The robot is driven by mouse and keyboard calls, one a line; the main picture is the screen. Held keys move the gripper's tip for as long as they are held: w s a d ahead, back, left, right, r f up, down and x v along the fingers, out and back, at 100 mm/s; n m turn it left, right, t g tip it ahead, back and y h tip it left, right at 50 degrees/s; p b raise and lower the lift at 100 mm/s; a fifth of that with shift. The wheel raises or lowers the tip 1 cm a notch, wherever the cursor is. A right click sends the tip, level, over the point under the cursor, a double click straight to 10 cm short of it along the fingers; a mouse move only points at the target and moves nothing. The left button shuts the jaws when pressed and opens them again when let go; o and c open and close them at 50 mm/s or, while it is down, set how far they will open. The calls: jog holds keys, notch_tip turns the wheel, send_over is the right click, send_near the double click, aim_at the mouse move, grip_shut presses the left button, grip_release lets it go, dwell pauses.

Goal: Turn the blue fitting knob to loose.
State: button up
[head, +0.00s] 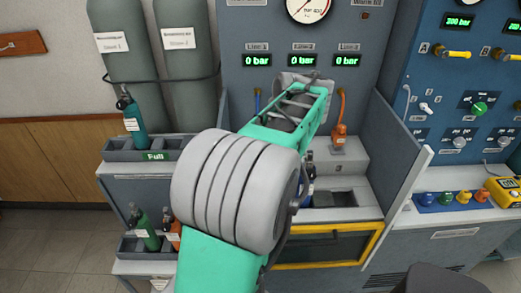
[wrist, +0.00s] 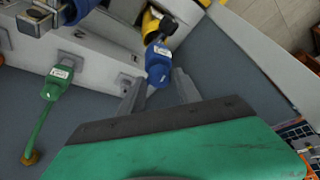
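In the wrist view, the blue fitting (wrist: 158,66) has a white label on its side and a dark part at its upper end. My gripper (wrist: 160,82) shows two grey fingers, spread apart, with the blue fitting between or just beyond their tips. I cannot tell whether either finger touches it. In the head view, my arm reaches into the bench bay and hides the blue fitting and the fingers.
A green fitting (wrist: 56,82) on a green hose stands left of the fingers. A yellow part (wrist: 151,22) is behind the blue fitting. In the head view, an orange fitting (head: 339,135) hangs right of my arm. A grey side panel (head: 396,158) bounds the bay.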

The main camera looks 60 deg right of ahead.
jog(key=shift+o, duration=1)
jog(key=d+p+v, duration=0.1)
jog(key=v, duration=0.6)
jog(key=shift+a+r, duration=0.4)
jog(key=shift+a, duration=0.15)
jog(key=shift+s, duration=0.1)
